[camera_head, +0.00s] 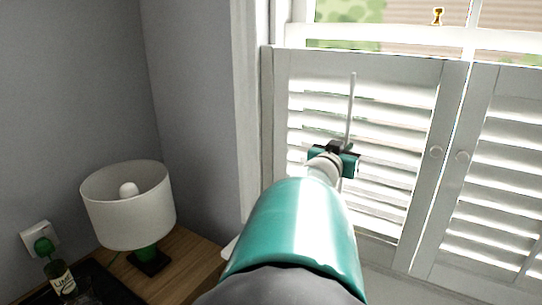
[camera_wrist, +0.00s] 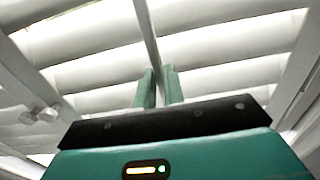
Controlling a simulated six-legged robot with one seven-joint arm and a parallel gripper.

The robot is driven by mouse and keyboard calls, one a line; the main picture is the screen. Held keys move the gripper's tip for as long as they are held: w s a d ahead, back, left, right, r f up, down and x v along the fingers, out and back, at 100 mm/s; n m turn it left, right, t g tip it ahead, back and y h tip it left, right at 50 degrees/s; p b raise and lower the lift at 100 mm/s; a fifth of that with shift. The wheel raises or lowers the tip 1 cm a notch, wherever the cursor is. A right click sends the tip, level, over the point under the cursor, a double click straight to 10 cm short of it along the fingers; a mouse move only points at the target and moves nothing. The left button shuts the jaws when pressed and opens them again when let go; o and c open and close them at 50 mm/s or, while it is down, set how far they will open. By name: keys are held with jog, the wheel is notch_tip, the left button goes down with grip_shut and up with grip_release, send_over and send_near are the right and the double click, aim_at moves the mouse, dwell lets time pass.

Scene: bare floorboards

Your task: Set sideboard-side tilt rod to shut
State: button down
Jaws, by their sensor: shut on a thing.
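The sideboard-side tilt rod (camera_head: 351,105) is a thin pale upright bar on the left shutter panel (camera_head: 423,120). Its upper part shows above my gripper (camera_head: 342,149); its lower part is mostly hidden behind my arm. In the wrist view, the rod (camera_wrist: 147,28) runs down between the two green fingers of my gripper (camera_wrist: 160,88), which are shut on it. The white slats (camera_wrist: 230,45) behind it are tilted, with bright gaps between them.
The right shutter panel (camera_head: 497,170) stands beside the left one, with a round knob (camera_head: 462,156) near the seam. A wooden sideboard (camera_head: 185,268) at lower left holds a white-shaded lamp (camera_head: 128,208) and a dark bottle (camera_head: 60,280). A wall socket (camera_head: 40,240) is behind.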

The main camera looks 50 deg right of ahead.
jog(key=shift+r, duration=0.55)
jog(key=c, duration=1.5)
grip_release()
jog(key=shift+f, duration=0.1)
